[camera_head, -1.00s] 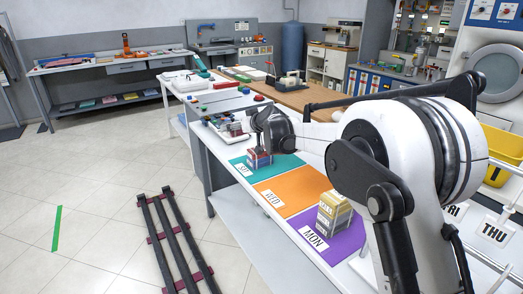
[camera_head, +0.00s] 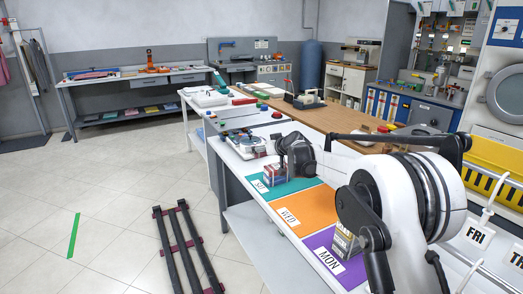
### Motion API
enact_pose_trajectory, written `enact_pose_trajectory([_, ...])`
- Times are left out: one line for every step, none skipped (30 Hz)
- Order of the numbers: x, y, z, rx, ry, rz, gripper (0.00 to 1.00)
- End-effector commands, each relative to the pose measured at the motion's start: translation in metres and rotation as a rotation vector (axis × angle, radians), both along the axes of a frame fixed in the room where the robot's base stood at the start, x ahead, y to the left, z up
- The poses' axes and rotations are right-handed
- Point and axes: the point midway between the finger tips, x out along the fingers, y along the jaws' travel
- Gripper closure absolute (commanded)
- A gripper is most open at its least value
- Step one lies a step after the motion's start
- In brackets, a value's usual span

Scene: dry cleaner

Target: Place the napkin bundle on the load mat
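A small red, white and blue bundle (camera_head: 271,176) stands on the teal mat (camera_head: 299,184). A cream-and-dark stack (camera_head: 343,243) stands on the purple mat (camera_head: 321,241), partly hidden behind my arm. I cannot tell which of these is the napkin bundle. An orange mat (camera_head: 308,211) marked WED lies between the teal and purple mats; the purple one is marked MON. No mat in view is marked as the load mat. My gripper (camera_head: 291,160) is by the red and blue bundle, close to its upper right. Its fingers are dark and small, and whether they grip it is unclear.
Behind the gripper, the table holds small gear (camera_head: 250,146) and a long panel with coloured knobs (camera_head: 246,116). A yellow bin (camera_head: 497,168) and a FRI tag (camera_head: 477,235) are at the right. Dark rails (camera_head: 184,245) lie on the open floor at left.

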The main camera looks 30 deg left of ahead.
Motion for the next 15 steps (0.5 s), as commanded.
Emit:
enact_pose_trajectory([0.011,-0.005,-0.008,0.000,-0.001,-0.002,0.32])
enact_pose_trajectory([0.016,-0.008,-0.011,0.000,0.000,-0.002,0.32])
enact_pose_trajectory([0.023,-0.011,-0.016,-0.001,0.001,-0.002,0.32])
enact_pose_trajectory([0.028,-0.013,-0.020,0.000,0.000,-0.001,0.32])
enact_pose_trajectory([0.034,-0.016,-0.023,0.000,0.000,-0.001,0.32])
enact_pose_trajectory([0.041,-0.018,-0.028,0.000,0.000,-0.001,0.32])
enact_pose_trajectory([0.046,-0.021,-0.031,0.000,0.000,-0.002,0.32])
enact_pose_trajectory([0.051,-0.024,-0.034,0.000,-0.001,-0.002,0.32])
enact_pose_trajectory([0.057,-0.026,-0.038,0.000,0.000,-0.001,0.32])
enact_pose_trajectory([0.061,-0.028,-0.041,0.001,0.001,0.000,0.32])
enact_pose_trajectory([0.065,-0.030,-0.044,0.001,0.001,0.000,0.32])
enact_pose_trajectory([0.071,-0.032,-0.047,0.000,0.001,0.000,0.32])
enact_pose_trajectory([0.074,-0.034,-0.050,0.000,0.000,-0.001,0.32])
enact_pose_trajectory([0.073,-0.033,-0.055,-0.001,0.000,0.001,0.32])
enact_pose_trajectory([0.072,-0.033,-0.063,-0.001,0.000,0.001,0.32])
